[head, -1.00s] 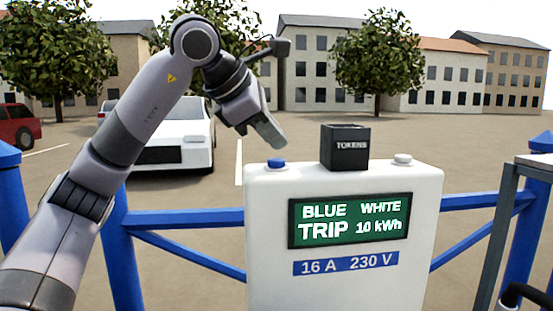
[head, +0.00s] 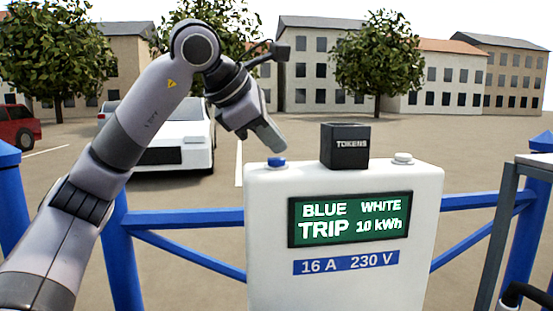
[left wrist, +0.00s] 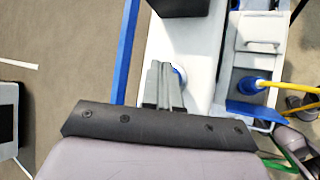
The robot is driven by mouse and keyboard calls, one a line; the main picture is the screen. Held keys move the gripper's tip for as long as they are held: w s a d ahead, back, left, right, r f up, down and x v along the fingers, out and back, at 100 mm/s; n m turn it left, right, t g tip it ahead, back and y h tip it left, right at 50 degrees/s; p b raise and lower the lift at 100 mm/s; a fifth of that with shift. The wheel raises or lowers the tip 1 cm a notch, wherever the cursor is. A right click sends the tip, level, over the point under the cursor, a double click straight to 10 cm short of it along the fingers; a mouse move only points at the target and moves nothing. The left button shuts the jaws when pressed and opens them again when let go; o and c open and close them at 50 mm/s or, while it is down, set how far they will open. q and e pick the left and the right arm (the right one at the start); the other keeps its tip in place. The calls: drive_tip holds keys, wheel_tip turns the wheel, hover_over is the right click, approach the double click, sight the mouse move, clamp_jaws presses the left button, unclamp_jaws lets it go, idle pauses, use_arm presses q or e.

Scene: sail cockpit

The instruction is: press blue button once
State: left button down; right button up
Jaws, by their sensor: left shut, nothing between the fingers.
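The blue button (head: 276,162) sits on the top left of a white pedestal (head: 262,240). My left gripper (head: 279,146) is shut and empty, its tips pointing down just above the blue button. A small gap seems to show between the tips and the button in the head view. In the left wrist view the shut fingers (left wrist: 163,88) cover part of the button, and only a bit of its blue edge (left wrist: 181,74) shows. A white button (head: 403,158) sits at the top right of the pedestal. My right gripper is not in view.
A black box marked TOKENS (head: 345,148) stands on the pedestal between the buttons. A green display (head: 349,220) on the front reads BLUE TRIP, WHITE 10 kWh. A blue railing (head: 190,218) runs behind. A blue plug with a yellow cable (left wrist: 250,86) shows in the left wrist view.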

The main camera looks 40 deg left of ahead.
sight(273, 159)
use_arm(q)
drive_tip(key=shift+f+b, duration=0.35)
drive_tip(key=shift+f, duration=0.2)
idle(0.5)
idle(0.4)
drive_tip(key=shift+r+p, duration=1)
wheel_tip(273, 159, up, 5)
drive_tip(key=p, duration=0.5)
idle(0.5)
